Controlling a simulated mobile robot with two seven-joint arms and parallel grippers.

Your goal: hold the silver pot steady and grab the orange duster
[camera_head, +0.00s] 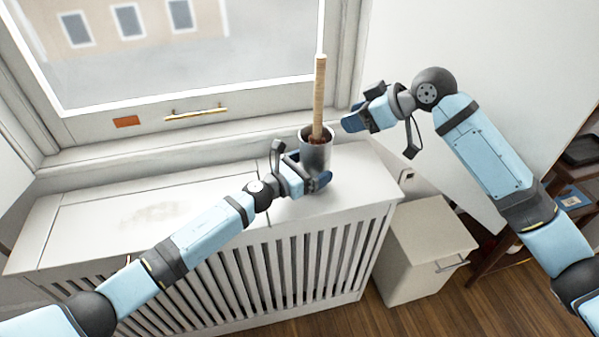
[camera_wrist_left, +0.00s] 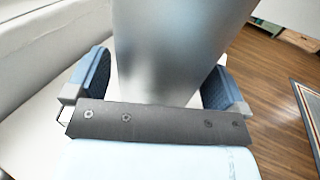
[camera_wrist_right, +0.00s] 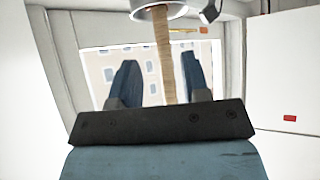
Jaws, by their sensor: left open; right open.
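The silver pot (camera_head: 316,153) stands upright on the white radiator cover below the window. The duster's wooden handle (camera_head: 319,95) rises upright out of it, with a reddish part just visible inside the rim. My left gripper (camera_head: 318,183) is open low at the pot, and in the left wrist view the pot (camera_wrist_left: 175,50) stands between its two blue fingers. My right gripper (camera_head: 350,122) is open to the right of the handle near the pot's rim. In the right wrist view the handle (camera_wrist_right: 164,60) appears between the fingers, with the pot's rim (camera_wrist_right: 160,10) at the top.
The radiator cover (camera_head: 150,215) has free room to the left of the pot. The window frame (camera_head: 180,112) is close behind. A pale cabinet (camera_head: 425,245) stands on the wooden floor at the right, and a dark shelf (camera_head: 580,170) is at the far right.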

